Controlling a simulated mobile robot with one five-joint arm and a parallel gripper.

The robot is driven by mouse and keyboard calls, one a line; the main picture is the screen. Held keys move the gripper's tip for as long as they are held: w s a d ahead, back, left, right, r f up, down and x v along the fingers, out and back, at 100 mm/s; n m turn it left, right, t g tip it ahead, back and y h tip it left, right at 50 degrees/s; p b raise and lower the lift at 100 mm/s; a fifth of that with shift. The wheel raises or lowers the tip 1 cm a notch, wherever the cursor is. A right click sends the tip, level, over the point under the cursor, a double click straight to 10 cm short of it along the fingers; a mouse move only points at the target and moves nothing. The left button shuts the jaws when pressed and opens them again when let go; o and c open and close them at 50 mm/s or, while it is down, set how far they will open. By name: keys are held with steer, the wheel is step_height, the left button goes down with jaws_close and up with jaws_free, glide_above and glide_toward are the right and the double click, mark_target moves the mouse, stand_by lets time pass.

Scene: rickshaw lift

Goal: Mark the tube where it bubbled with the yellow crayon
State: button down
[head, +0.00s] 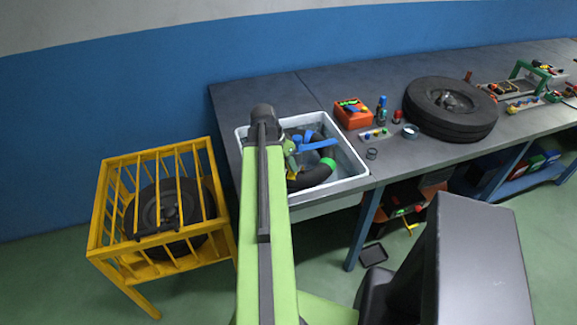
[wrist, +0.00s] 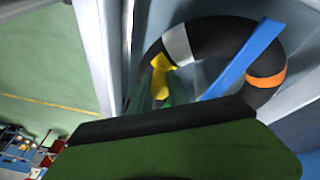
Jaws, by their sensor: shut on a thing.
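The black tube (head: 316,177) lies curved in a white tub (head: 357,174); in the wrist view the tube (wrist: 212,36) shows as a ring with a pale grey band and an orange band. A green band on it shows in the head view. My gripper (head: 291,168) reaches into the tub at the tube's left side. It is shut on the yellow crayon (wrist: 160,74), whose yellow also shows in the head view (head: 291,176). The crayon appears close to the tube near the grey band; I cannot tell whether they touch. My fingertips are mostly hidden.
A blue bar (head: 318,144) lies across the tube. The workbench (head: 290,92) holds an orange box (head: 353,114), small bottles and a tyre (head: 450,107) right of the tub. A yellow cage (head: 105,210) with a wheel stands on the left.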

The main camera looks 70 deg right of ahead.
steer(key=shift+w+r, duration=0.1)
steer(key=shift+w, duration=0.5)
step_height(320, 180, up, 7)
steer(key=p, duration=0.7)
steer(key=shift+r, duration=0.1)
